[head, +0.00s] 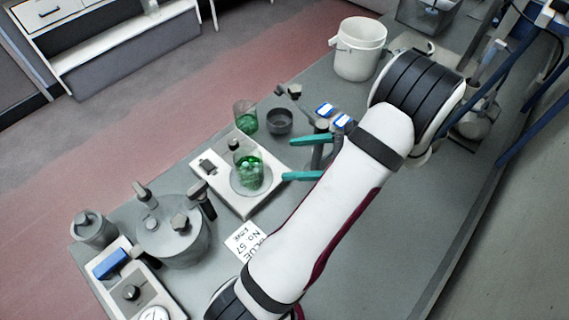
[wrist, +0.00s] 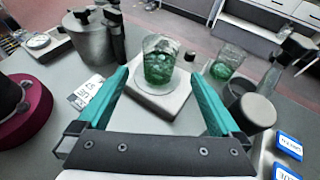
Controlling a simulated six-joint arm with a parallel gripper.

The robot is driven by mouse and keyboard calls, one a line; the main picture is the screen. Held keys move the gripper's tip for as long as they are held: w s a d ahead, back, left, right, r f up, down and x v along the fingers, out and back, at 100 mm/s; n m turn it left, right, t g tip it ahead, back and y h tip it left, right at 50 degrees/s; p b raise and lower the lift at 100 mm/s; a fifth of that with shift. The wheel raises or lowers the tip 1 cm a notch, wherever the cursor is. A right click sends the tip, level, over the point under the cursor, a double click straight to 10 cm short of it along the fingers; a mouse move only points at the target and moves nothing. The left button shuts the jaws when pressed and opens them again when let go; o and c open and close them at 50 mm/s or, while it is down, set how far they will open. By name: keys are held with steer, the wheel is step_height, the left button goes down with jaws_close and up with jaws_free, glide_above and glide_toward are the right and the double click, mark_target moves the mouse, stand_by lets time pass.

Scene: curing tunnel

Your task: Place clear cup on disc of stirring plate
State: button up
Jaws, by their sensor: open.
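A clear, green-tinted cup (head: 248,172) stands upright on the round disc (head: 262,190) of the white stirring plate (head: 236,205). In the wrist view the cup (wrist: 159,62) appears beyond and between my fingertips, over the disc (wrist: 140,82). My gripper (head: 286,159) is open and empty, to the right of the cup in the head view, with its teal fingers pointing toward it and apart from it. My gripper (wrist: 159,78) also shows in the wrist view with its jaws wide apart.
A second green-tinted cup (head: 245,118) and a dark bowl (head: 279,121) stand behind the plate. A grey lidded pot (head: 172,240) and a scale (head: 150,305) are at front left. A white bucket (head: 359,50) stands at the back. A printed card (head: 246,240) lies near the plate.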

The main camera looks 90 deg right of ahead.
steer(key=w+a+r+n+g+y, duration=0.2)
steer(key=w+a+n+y, duration=0.15)
steer(key=w, duration=0.35)
steer(key=w+a+r+n+g+y, duration=0.25)
steer(key=w+n, duration=0.25)
steer(key=w, duration=0.3)
steer(key=w+a+r+n+g+y, duration=0.2)
steer(key=w+a+n+y, duration=0.15)
steer(key=w, duration=0.35)
steer(key=w+a+r+n+g+h, duration=0.1)
steer(key=w+a+n+g, duration=0.15)
steer(key=a+n, duration=0.55)
steer(key=w+a+r+n+g+h, duration=0.1)
steer(key=a+n+g, duration=0.35)
steer(key=a, duration=0.65)
steer(key=s+a+n+h, duration=0.2)
steer(key=s+a+n, duration=0.2)
steer(key=n, duration=0.5)
steer(key=shift+a, duration=1.05)
steer(key=shift+f+h, duration=0.1)
steer(key=shift+h, duration=0.15)
